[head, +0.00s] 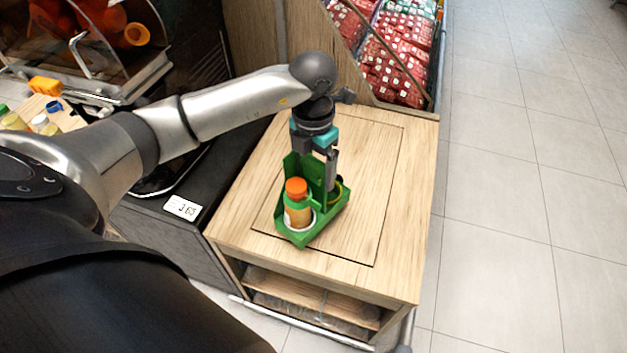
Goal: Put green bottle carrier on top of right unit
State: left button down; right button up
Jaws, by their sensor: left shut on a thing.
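The green bottle carrier (303,238) is at the wooden top of the right unit (385,215), over its dark-lined square. I cannot tell whether its base touches the wood. A bottle with an orange cap (296,190) stands in its front compartment. Its other compartment, with a yellowish rim, is mostly hidden by the gripper. My left gripper (328,172) comes down from above and is shut on the carrier at its upright middle part. My right gripper is not in view.
A dark counter with a price tag (183,207) adjoins the unit on the left. A juicer with oranges (100,20) stands at the back left, near several small bottles (42,124). Red packages (400,50) fill a display behind. Tiled floor lies open on the right.

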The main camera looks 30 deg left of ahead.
aim_at(314, 180)
pick_arm(q)
jog(key=shift+f+b, duration=0.3)
jog(key=shift+f, duration=1.7)
grip_release()
jog(key=shift+r, duration=0.25)
notch_tip(314, 180, up, 12)
jog(key=shift+f+p, duration=0.15)
jog(key=shift+p, duration=0.65)
